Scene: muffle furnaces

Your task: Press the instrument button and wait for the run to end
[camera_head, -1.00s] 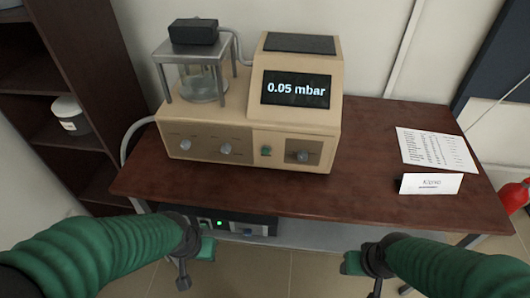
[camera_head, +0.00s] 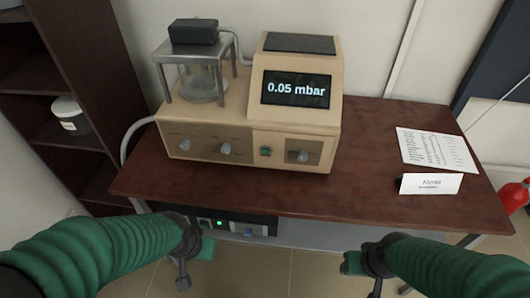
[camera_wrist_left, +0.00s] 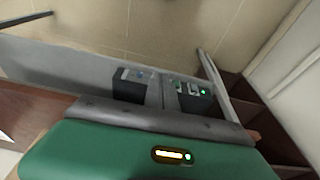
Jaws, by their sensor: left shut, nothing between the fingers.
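A beige instrument (camera_head: 240,130) stands on the brown table. Its dark screen (camera_head: 297,89) reads 0.05 mbar. A small green button (camera_head: 266,151) sits on its front panel, between the grey knobs (camera_head: 225,148) and another knob (camera_head: 303,156) at the right. My left gripper (camera_head: 196,250) is below and in front of the table edge, apart from the instrument, shut and empty. My right gripper (camera_head: 362,262) is also low in front of the table, away from everything; its fingers are too unclear to tell their state. The left wrist view shows neither the button nor the screen.
A glass vessel (camera_head: 202,82) stands under a metal frame at the instrument's left.

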